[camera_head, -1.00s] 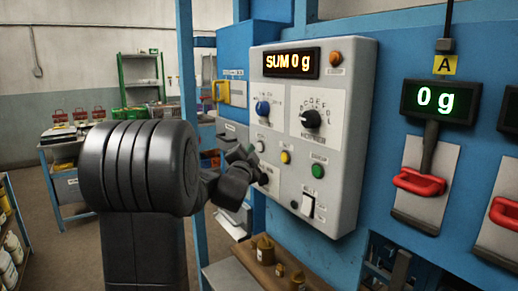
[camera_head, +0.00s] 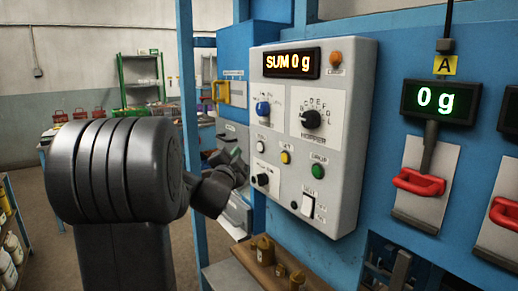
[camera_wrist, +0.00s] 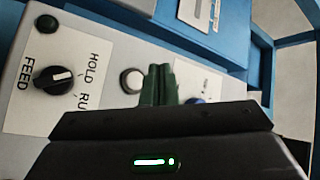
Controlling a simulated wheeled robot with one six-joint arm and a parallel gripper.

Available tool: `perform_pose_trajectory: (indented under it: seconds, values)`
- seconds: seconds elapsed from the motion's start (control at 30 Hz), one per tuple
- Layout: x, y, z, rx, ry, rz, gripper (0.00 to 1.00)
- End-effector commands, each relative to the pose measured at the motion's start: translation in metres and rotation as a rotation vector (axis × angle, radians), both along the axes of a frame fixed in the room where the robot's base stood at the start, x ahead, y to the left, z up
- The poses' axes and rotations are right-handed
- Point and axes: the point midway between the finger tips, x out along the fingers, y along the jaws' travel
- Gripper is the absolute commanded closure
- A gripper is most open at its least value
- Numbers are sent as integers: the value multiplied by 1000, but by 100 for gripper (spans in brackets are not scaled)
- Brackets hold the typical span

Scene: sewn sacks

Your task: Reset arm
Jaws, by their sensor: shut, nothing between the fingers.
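My gripper (camera_head: 230,160) is left of the grey control box (camera_head: 345,135) in the head view, apart from its face and empty. In the wrist view its two dark green fingers (camera_wrist: 159,84) are together, shut on nothing. They show in front of the box face, beside a round white button (camera_wrist: 132,80). A black knob marked FEED, HOLD and a partly hidden RU word (camera_wrist: 60,80) is to their left. In the head view the lower left black knob (camera_head: 263,180) is clear of the gripper. My arm fills the left side.
The box carries a SUM 0 g display (camera_head: 291,63), a blue knob (camera_head: 263,108), a large black knob (camera_head: 311,119) and a green button (camera_head: 318,171). A wooden board with brass weights (camera_head: 265,250) lies below. A red handle (camera_head: 418,183) is at right.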

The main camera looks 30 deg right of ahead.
Motion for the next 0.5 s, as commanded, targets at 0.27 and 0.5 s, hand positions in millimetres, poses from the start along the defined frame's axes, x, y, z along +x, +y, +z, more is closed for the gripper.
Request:
perform_pose_trajectory:
  seconds: [0.27,0.5]
  values:
    - [0,-1,0,0,0,0,100]
    - [2,-19,3,1,1,-1,100]
